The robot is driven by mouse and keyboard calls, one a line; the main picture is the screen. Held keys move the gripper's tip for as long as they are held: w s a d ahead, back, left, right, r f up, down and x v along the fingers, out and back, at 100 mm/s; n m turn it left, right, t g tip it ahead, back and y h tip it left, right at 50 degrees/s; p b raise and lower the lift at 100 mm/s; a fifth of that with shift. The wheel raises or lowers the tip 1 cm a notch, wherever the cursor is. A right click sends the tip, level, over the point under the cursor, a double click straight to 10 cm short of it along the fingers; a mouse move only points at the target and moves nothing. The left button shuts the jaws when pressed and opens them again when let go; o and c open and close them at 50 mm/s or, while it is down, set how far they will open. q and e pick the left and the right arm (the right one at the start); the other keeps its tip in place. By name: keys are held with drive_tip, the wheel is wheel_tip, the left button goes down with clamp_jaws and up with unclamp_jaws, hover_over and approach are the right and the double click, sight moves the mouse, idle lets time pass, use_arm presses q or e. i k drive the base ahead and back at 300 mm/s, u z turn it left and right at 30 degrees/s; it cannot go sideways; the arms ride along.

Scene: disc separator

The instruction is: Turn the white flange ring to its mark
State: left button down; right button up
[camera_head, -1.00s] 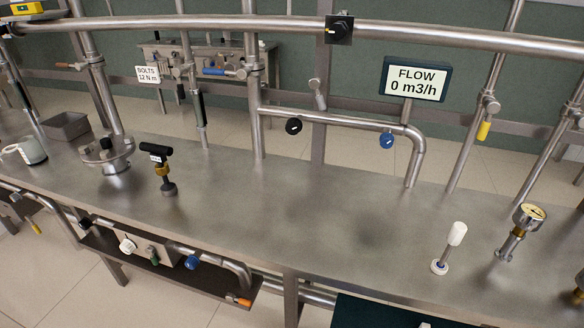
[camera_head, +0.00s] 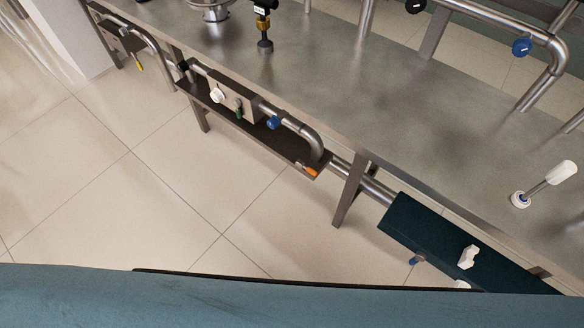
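A small white ring (camera_head: 520,199) sits around the foot of a tilted white-handled lever (camera_head: 560,173) on the steel bench at the right. I cannot tell whether this is the flange ring, and I can make out no mark. A round metal flange fitting (camera_head: 215,12) is cut off by the top edge. A white knob (camera_head: 217,96) is on the unit below the bench. Neither of my grippers is in view.
The steel bench top (camera_head: 400,110) is largely bare in the middle. Below its front edge are a dark shelf (camera_head: 250,130) with pipes, a blue knob (camera_head: 273,122), and a dark teal panel (camera_head: 430,225) bearing a white handle (camera_head: 468,257). The tiled floor at left is clear.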

sight(217, 96)
drive_tip(key=z, duration=3.35)
drive_tip(key=k, duration=2.7)
drive_tip(key=u, duration=1.2)
